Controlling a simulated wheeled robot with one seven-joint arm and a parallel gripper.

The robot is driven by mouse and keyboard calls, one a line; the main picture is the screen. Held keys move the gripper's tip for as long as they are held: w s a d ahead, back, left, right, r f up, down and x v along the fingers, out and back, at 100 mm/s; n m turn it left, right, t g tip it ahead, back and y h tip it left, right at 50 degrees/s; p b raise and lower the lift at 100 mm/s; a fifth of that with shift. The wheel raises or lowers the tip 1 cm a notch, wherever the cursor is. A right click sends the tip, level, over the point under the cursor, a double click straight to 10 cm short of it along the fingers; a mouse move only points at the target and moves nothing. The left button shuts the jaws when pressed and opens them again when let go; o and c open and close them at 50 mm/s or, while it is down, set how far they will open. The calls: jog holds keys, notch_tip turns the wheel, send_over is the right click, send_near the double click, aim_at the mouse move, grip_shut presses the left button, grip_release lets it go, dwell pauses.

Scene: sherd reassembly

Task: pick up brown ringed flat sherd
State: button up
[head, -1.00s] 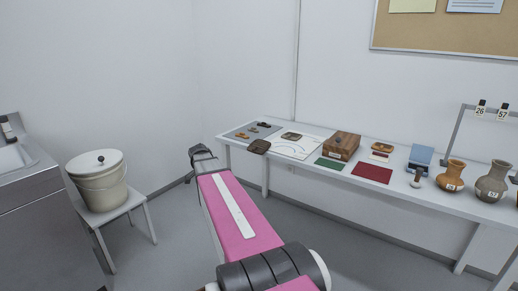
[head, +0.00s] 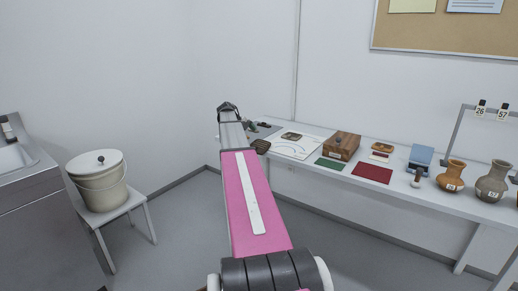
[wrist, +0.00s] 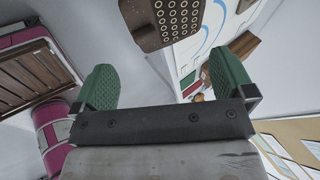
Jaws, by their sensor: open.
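The brown ringed flat sherd (wrist: 165,20) is at the top of the wrist view, cut off by the frame edge, with rows of pale rings on its dark brown face. In the head view a dark brown sherd (head: 261,146) lies at the table's front left edge; its rings are too small to make out there. My gripper (wrist: 160,85) is open and empty, its green pads wide apart. The sherd is beyond the fingertips, with no contact visible. In the head view the end of my arm is at the table's left end, and the fingers are mostly hidden.
A white sheet with curved lines (head: 300,150) lies on the table (head: 340,174), with another brown sherd (head: 291,136) on it. A wooden box (head: 341,146), green mat (head: 329,163), red mat (head: 372,174) and vases (head: 451,176) stand to the right. A lidded bucket (head: 98,180) is far left.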

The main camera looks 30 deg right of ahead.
aim_at(259, 146)
jog(key=x, duration=0.8)
jog(key=shift+a+f, duration=0.15)
jog(key=shift+a, duration=0.05)
jog(key=c, duration=1.4)
